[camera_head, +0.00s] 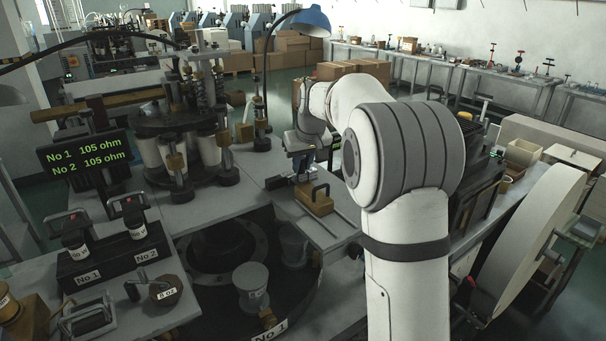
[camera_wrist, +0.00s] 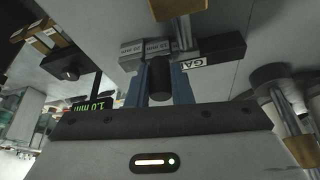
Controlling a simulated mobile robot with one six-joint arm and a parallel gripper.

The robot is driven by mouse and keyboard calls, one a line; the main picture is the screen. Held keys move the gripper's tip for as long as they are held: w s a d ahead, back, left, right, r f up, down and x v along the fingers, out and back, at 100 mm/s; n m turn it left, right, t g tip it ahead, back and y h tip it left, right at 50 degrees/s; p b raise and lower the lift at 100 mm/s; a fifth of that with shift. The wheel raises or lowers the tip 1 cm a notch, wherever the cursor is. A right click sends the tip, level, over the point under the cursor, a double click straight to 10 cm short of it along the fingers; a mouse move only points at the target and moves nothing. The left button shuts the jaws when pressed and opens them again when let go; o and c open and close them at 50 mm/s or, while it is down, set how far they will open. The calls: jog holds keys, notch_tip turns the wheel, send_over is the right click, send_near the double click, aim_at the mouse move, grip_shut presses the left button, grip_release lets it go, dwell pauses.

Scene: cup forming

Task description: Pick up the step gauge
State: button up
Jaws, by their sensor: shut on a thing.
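The step gauge (camera_wrist: 222,54) shows in the wrist view as a dark bar with grey stepped blocks marked in mm and a white label, partly cut off by the finger view. Its dark round knob (camera_wrist: 160,82) stands between my two blue fingers. My gripper (camera_wrist: 166,85) is shut on this knob. In the head view my gripper (camera_head: 303,168) is low over the grey table, left of my white arm. The dark step gauge (camera_head: 277,183) shows just below it there. I cannot tell whether the gauge touches the table.
A brass block with a black handle (camera_head: 316,200) stands close in front of the gripper. A machine with white cups (camera_head: 150,150) stands to the left. A round dark turntable (camera_head: 225,250) lies in front. A large pale wheel (camera_head: 530,235) is at the right.

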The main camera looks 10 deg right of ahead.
grip_shut()
jog(key=shift+r, duration=0.15)
